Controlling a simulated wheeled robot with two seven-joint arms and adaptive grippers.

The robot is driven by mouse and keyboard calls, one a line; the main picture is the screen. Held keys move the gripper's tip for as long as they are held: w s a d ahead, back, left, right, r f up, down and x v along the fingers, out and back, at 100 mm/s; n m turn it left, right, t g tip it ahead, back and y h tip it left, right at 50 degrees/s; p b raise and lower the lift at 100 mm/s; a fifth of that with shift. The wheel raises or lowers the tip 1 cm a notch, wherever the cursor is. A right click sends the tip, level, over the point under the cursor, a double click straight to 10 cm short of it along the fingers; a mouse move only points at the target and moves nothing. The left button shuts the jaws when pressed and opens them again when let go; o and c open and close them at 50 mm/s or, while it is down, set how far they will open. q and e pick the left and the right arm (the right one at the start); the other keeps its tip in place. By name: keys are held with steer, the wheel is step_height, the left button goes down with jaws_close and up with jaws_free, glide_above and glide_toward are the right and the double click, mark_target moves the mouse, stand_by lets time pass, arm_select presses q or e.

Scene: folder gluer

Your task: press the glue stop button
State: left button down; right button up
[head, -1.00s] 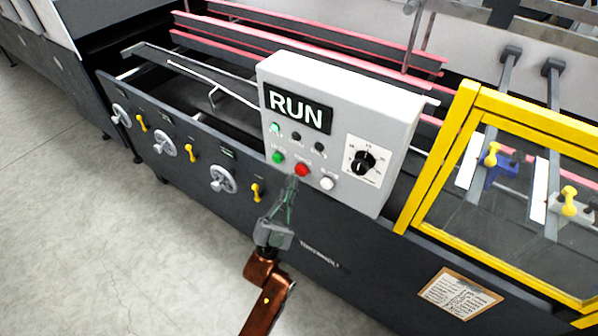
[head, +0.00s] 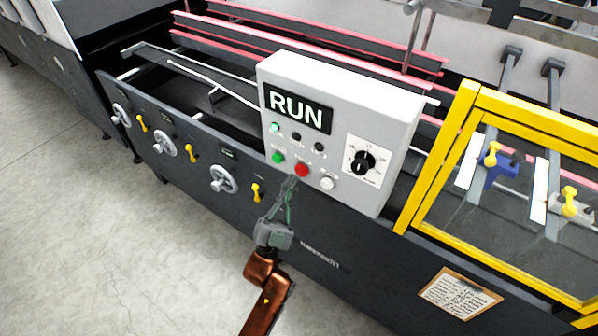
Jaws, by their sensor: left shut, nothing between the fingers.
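A white control box (head: 345,105) on the machine's side has a dark display (head: 298,108) reading RUN. Below it is a row of small lamps, the left one lit pale green. Under them are a green button (head: 278,157), a red button (head: 302,170) and a white button (head: 327,183); their labels are too small to read. A black rotary knob (head: 363,163) sits to the right. My left gripper (head: 292,180) is shut and empty, its tips just below and left of the red button. Whether the tips touch the box cannot be told. My right gripper is out of view.
Handwheels (head: 223,179) and yellow levers (head: 257,192) stick out along the dark side panel on the left. A yellow-framed clear guard (head: 440,158) stands right of the box. A clipboard (head: 460,294) hangs lower right. The floor at left is clear.

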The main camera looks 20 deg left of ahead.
arm_select(q)
steer(key=shift+w, duration=0.1)
steer(key=shift+w+d, duration=0.15)
steer(key=shift+w, duration=0.15)
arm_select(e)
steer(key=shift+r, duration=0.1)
arm_select(q)
steer(key=shift+w+d, duration=0.15)
steer(key=shift+w, duration=0.3)
stand_by(0.7)
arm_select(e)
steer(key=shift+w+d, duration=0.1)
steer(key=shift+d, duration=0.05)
arm_select(q)
steer(key=shift+s+a+p, duration=0.3)
steer(key=shift+s+p, duration=0.25)
steer(key=shift+s, duration=0.3)
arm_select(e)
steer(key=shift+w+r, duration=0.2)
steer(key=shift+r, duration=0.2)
